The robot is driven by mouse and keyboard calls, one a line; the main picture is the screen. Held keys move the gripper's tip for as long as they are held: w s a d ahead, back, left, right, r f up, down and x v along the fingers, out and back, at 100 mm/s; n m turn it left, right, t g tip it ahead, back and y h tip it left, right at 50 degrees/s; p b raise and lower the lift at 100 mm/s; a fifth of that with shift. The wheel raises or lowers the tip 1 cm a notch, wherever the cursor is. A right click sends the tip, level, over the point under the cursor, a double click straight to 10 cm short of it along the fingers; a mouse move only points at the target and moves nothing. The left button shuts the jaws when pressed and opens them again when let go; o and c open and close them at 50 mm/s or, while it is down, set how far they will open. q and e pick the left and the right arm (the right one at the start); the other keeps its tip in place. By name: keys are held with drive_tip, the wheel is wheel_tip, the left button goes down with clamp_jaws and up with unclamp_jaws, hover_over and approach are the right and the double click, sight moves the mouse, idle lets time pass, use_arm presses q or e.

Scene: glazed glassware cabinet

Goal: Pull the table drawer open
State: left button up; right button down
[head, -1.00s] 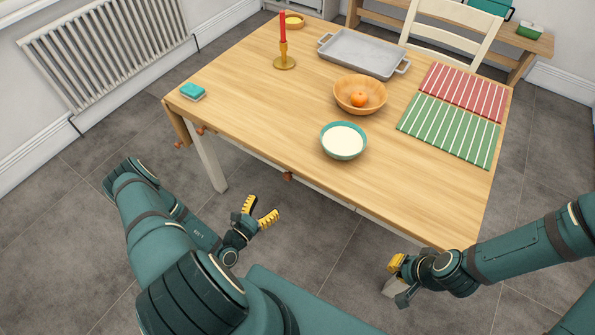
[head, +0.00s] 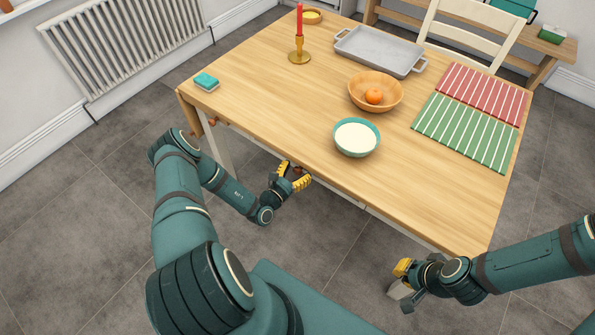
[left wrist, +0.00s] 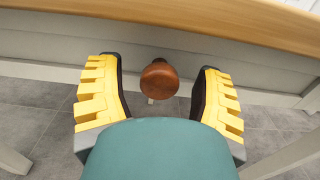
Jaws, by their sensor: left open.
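The table drawer's front (left wrist: 225,68) is a pale grey panel under the wooden tabletop, and it looks closed. Its round brown wooden knob (left wrist: 159,78) shows in the left wrist view between my left gripper's two yellow fingers, with a gap on both sides. In the head view my left gripper (head: 294,176) is at the table's near long edge, around the knob, and is open. My right gripper (head: 402,278) hangs off the table's near right corner, away from the knob; its jaws are not clear.
On the wooden table (head: 255,105) stand a teal bowl of white contents (head: 356,137), a wooden bowl with an orange (head: 375,92), a candlestick (head: 299,50), a grey tray (head: 378,52) and a sponge (head: 207,81). Striped mats (head: 465,132) lie at right. Another knob (head: 212,122) is at left.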

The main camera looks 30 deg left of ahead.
use_arm(q)
drive_tip(key=shift+w, duration=0.25)
clamp_jaws()
drive_tip(key=shift+s+p, duration=0.3)
drive_tip(key=shift+s, duration=0.4)
drive_tip(key=s+a+p, duration=0.2)
drive_tip(key=s+p, duration=0.1)
drive_tip(key=s, duration=2.1)
drive_tip(key=shift+s, duration=0.4)
unclamp_jaws()
